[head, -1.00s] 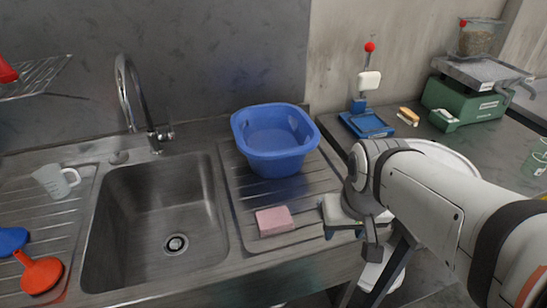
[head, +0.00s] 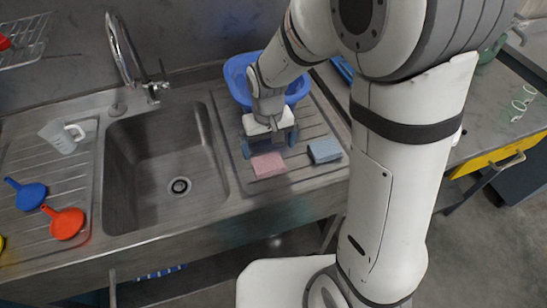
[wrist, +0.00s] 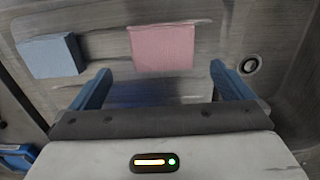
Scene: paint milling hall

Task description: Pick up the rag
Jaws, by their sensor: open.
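A pink folded cloth-like piece (head: 268,165) lies flat on the ridged drainboard right of the sink; it also shows in the wrist view (wrist: 161,47). A light blue block-like piece (head: 325,150) lies to its right, and at left in the wrist view (wrist: 47,56). I cannot tell for certain which is the rag; the pink one looks flatter. My gripper (head: 270,144) points down over the drainboard, just behind the pink piece. In the wrist view its blue fingers (wrist: 158,72) are wide apart with nothing between them, the pink piece lying beyond their tips.
A blue tub (head: 237,78) stands close behind my gripper, partly hidden by my arm. The sink basin (head: 150,160) with its tap (head: 128,55) is to the left. A jug (head: 62,136) and blue (head: 27,194) and red (head: 64,223) funnels are on the left drainboard.

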